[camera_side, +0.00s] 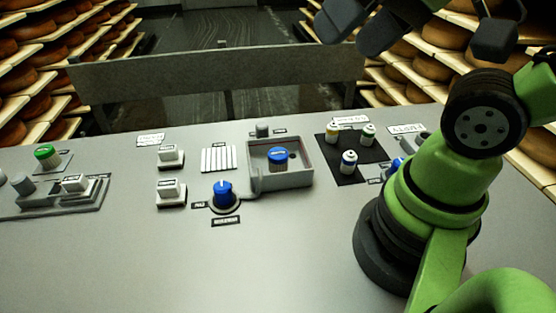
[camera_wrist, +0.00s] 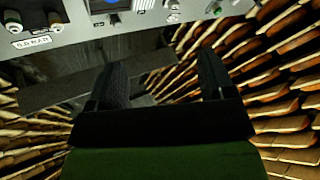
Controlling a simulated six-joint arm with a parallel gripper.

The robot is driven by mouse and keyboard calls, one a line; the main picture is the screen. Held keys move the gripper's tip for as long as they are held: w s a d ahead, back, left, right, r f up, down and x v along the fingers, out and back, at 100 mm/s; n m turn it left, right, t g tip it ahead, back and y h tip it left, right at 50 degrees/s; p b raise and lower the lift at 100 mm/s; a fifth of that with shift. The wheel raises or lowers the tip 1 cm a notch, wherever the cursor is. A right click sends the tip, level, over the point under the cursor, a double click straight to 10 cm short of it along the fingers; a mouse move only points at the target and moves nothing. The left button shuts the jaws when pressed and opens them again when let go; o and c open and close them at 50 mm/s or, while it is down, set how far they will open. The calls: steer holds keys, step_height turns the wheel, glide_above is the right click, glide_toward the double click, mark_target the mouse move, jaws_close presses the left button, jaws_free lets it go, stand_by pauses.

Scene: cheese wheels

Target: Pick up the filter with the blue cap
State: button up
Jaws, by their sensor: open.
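Three small white filters stand upright on a black mat (camera_side: 331,167) in the side view. The filter with the blue cap (camera_side: 349,161) is nearest the camera. A yellow-capped filter (camera_side: 333,131) and a green-capped filter (camera_side: 368,134) stand behind it. My gripper (camera_wrist: 162,68) is open and empty in the wrist view. In the side view its dark parts show at the top right, well above the table and apart from the filters. The wrist view shows two filters at its upper left; the blue-capped one cannot be made out there.
A grey open box (camera_side: 300,180) holding a blue-topped piece (camera_side: 277,155) stands left of the mat. A blue knob (camera_side: 223,193), white switches (camera_side: 171,192) and a green button (camera_side: 46,154) are further left. Cheese shelves (camera_wrist: 280,70) and a grey rail (camera_side: 180,82) lie beyond the table.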

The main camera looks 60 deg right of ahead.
steer(key=w+d+f+m+g+h, duration=0.1)
steer(key=w+d+f+g, duration=0.15)
steer(key=w, duration=0.45)
steer(key=m+g, duration=0.1)
steer(key=g, duration=0.3)
glide_above(278, 153)
step_height(278, 153, down, 12)
steer(key=shift+m+g+h, duration=0.35)
steer(key=shift+m+h, duration=0.05)
steer(key=shift+h, duration=0.1)
steer(key=f, duration=0.9)
steer(key=shift+w+d, duration=0.15)
steer(key=shift+d, duration=0.1)
steer(key=f, duration=0.5)
steer(key=shift+a+f, duration=0.2)
steer(key=shift+f, duration=0.1)
steer(key=c, duration=1)
